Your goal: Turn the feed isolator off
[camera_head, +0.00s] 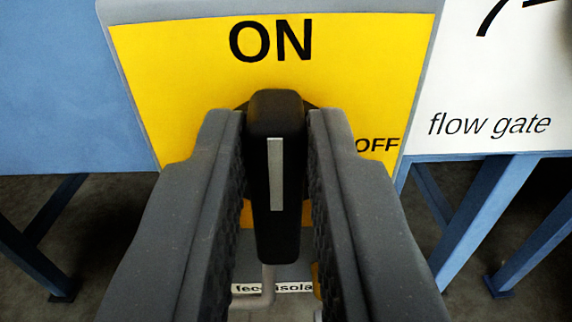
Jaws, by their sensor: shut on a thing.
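The feed isolator has a yellow face plate (170,70) in a grey frame, with "ON" printed at the top and "OFF" at the right. Its black handle (275,225) stands upright, and the white line on it points up toward "ON". My gripper (276,135) is around the handle, one dark jaw on each side, shut on it. The jaws hide much of the plate's lower part.
A white panel (490,90) marked "flow gate" is close on the right. A blue panel (60,90) is behind on the left. Blue legs (485,215) stand on a dark floor below.

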